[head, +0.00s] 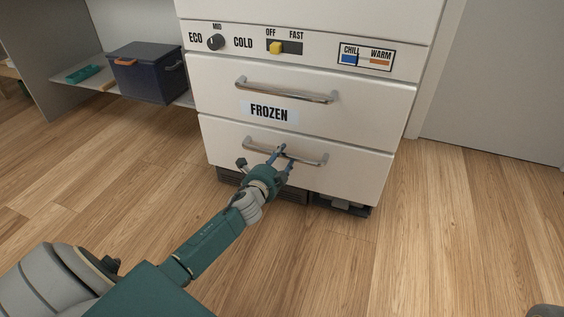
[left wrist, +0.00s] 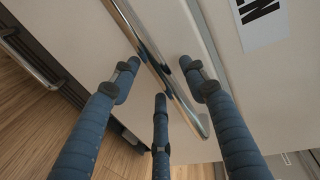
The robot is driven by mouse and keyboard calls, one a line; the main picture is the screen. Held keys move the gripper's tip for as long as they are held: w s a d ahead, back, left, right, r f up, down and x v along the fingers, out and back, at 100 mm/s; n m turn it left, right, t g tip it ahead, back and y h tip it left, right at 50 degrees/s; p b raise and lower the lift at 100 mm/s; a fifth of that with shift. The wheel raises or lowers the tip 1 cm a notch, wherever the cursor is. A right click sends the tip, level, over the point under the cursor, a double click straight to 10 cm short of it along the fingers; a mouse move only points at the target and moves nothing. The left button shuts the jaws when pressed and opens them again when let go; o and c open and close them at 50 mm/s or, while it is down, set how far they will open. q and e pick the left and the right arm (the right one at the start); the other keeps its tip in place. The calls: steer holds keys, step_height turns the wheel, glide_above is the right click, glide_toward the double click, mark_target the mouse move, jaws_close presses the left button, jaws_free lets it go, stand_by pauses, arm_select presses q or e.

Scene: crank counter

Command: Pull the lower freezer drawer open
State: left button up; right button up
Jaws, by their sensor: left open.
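The lower freezer drawer (head: 350,174) is a white front with a curved metal bar handle (head: 308,160). It looks shut, flush with the drawer above. My left gripper (head: 280,154) is at the middle of this handle, coming from the front. In the left wrist view the open blue fingers (left wrist: 160,82) reach up to the shiny handle (left wrist: 146,40), with fingers on both sides of the bar. I cannot tell whether they touch it.
The upper drawer (head: 370,103) has its own handle (head: 284,91) and a FROZEN label (head: 269,112). Above is a control panel with a knob (head: 216,42) and a yellow slider (head: 275,48). A dark blue box (head: 147,78) sits on a shelf at left. The wood floor in front is clear.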

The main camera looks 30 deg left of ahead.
arm_select(q)
steer(key=shift+x, duration=0.8)
jaws_close()
steer(key=shift+s+d, duration=0.1)
